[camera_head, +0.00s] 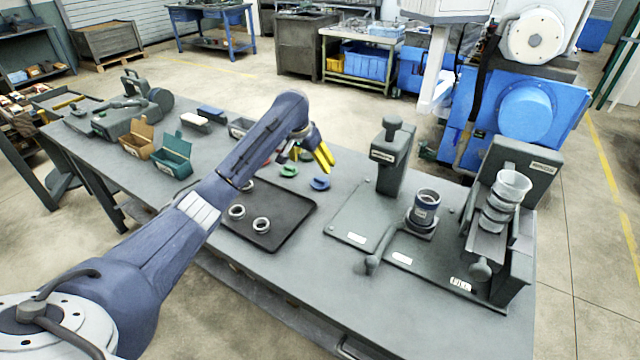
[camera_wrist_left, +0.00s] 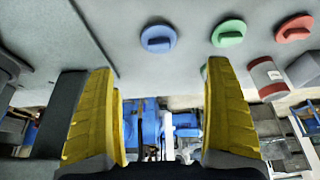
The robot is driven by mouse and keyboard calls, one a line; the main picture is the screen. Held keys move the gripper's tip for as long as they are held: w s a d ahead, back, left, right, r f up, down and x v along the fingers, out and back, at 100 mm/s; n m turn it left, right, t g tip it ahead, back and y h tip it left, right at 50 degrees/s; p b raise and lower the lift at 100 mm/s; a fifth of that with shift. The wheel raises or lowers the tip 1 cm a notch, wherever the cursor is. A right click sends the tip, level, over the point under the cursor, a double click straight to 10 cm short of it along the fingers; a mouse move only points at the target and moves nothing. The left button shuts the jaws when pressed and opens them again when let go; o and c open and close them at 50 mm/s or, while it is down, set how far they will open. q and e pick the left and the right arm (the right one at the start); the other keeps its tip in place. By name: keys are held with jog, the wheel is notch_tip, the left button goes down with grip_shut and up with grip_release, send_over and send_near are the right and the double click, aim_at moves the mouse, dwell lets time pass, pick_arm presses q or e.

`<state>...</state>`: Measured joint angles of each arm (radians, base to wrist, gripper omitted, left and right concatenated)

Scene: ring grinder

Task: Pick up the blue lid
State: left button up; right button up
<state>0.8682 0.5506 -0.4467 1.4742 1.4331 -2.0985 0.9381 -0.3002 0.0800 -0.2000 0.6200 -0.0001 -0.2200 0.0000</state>
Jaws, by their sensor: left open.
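The blue lid (camera_head: 320,184) lies flat on the grey table just past the tray's right corner; it also shows in the left wrist view (camera_wrist_left: 158,40) as a round disc with a raised grip. My left gripper (camera_head: 325,158) is above the table near the blue lid, with its yellow fingers apart and nothing between them. In the left wrist view the fingers (camera_wrist_left: 160,72) are spread wide, and the lid appears beyond the tips. My right gripper is in no view.
A green lid (camera_head: 289,171) lies beside the blue one, and a red lid (camera_wrist_left: 294,28) is farther along. A dark tray (camera_head: 285,222) holds several rings. The grinder fixture (camera_head: 372,238) with a tall post (camera_head: 393,160) stands to the right.

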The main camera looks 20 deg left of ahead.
aim_at(319, 179)
pick_arm(q)
jog(key=x, duration=0.6)
jog(key=shift+w+f, duration=0.2)
jog(key=shift+f, duration=0.15)
jog(key=shift+x, duration=2.6)
jog(key=shift+s, duration=0.1)
jog(key=c, duration=1)
